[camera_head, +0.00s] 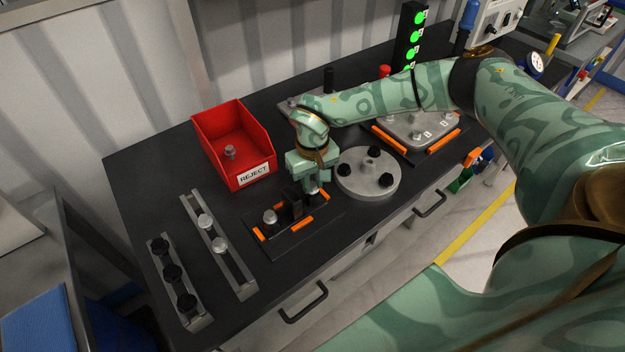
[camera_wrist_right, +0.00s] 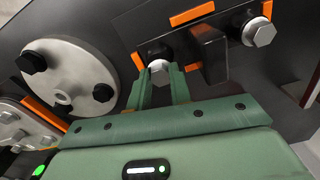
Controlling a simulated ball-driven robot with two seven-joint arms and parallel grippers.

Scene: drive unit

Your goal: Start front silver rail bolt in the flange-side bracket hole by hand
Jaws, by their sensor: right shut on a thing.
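My right gripper (camera_head: 314,187) is over the flange-side end of the black bracket (camera_head: 292,201). Its fingers are shut on a silver bolt (camera_wrist_right: 159,72), whose hex head shows between the fingertips in the right wrist view. The bolt is at that end of the bracket; its shank and the hole are hidden, so I cannot tell how deep it sits. Another silver bolt (camera_head: 270,217) stands at the bracket's other end. The grey flange (camera_head: 368,185) with black bolts lies just right of the gripper. The silver rail (camera_head: 237,277) carries two silver bolts. My left gripper is out of view.
A second rail (camera_head: 163,287) holds black bolts at the left. The red reject bin (camera_head: 225,150) has a bolt inside. Orange corner markers (camera_head: 294,232) surround the bracket. A grey plate (camera_head: 421,130) lies behind the flange.

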